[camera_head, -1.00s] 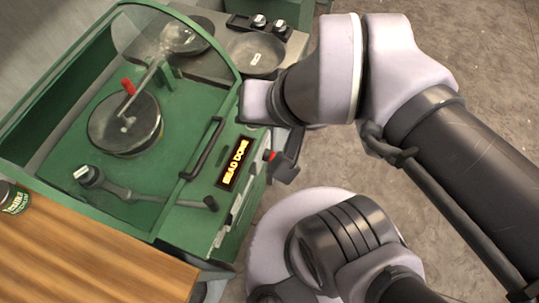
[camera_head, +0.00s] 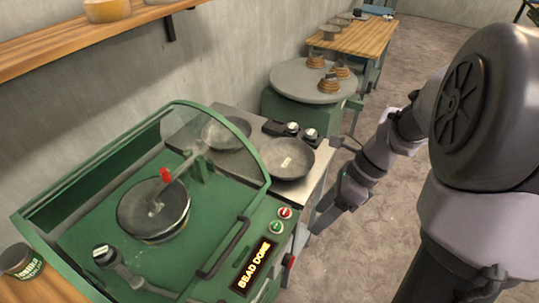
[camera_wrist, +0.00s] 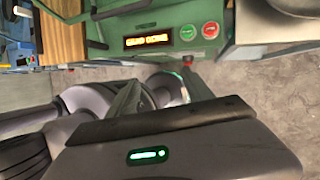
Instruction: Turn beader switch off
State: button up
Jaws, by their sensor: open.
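The green beader (camera_head: 60,240) stands at the left in the head view, its clear hood over a round pan (camera_head: 153,210). Its lit panel (camera_head: 255,265) reads "BEAD DONE". A red button (camera_head: 285,213) and a green button (camera_head: 277,227) sit above that panel. A small red part (camera_head: 290,261) shows on the beader's right side; I cannot tell whether it is the switch. My gripper (camera_head: 322,212) is open and empty, right of the beader and apart from the buttons. The wrist view shows the lit panel (camera_wrist: 147,41) and the two buttons beyond my gripper.
A steel counter with a pan (camera_head: 287,158) and knobs (camera_head: 301,131) lies behind the beader. A wooden shelf (camera_head: 85,42) is above left. The floor (camera_head: 390,230) at the right is clear.

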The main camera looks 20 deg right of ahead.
jog(key=s+d+f+m+t+y, duration=0.25)
jog(key=d+f+m, duration=0.25)
jog(key=f+m, duration=0.45)
jog(key=s+d+f+m+t+y, duration=0.1)
jog(key=d+f+m+y, duration=0.35)
jog(key=f+m, duration=0.45)
jog(key=m+t+p, duration=0.1)
jog(key=m+t, duration=0.8)
jog(key=m, duration=1)
send_near(289, 261)
jog(key=f+x, duration=0.1)
jog(key=x, duration=0.7)
jog(key=shift+w+f, duration=0.25)
jog(key=shift+w, duration=0.2)
grip_shut()
